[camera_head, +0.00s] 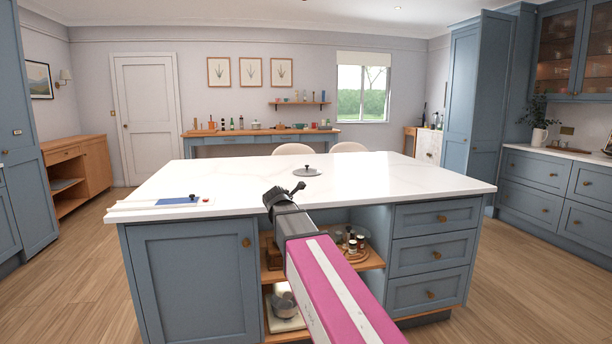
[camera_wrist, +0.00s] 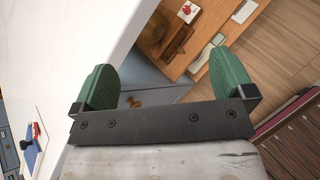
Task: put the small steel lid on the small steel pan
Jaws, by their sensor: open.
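A round grey steel lid (camera_head: 305,172) with a dark knob lies on the white top of the island, towards its middle. A steel pan or pot (camera_head: 284,302) stands on the low open shelf in the island's front; my arm hides part of that opening. I cannot tell for certain that it is the small pan. My gripper (camera_head: 275,194) is at the island's front edge, short of the lid. In the wrist view its green fingers (camera_wrist: 164,82) are wide apart with nothing held between them.
The white island top (camera_head: 400,178) is mostly clear. A board with a blue item (camera_head: 180,201) lies at its left front corner. Small jars (camera_head: 352,243) stand on the upper open shelf. Two pale chairs (camera_head: 293,149) stand behind the island. Wooden floor (camera_head: 85,265) is free at the left.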

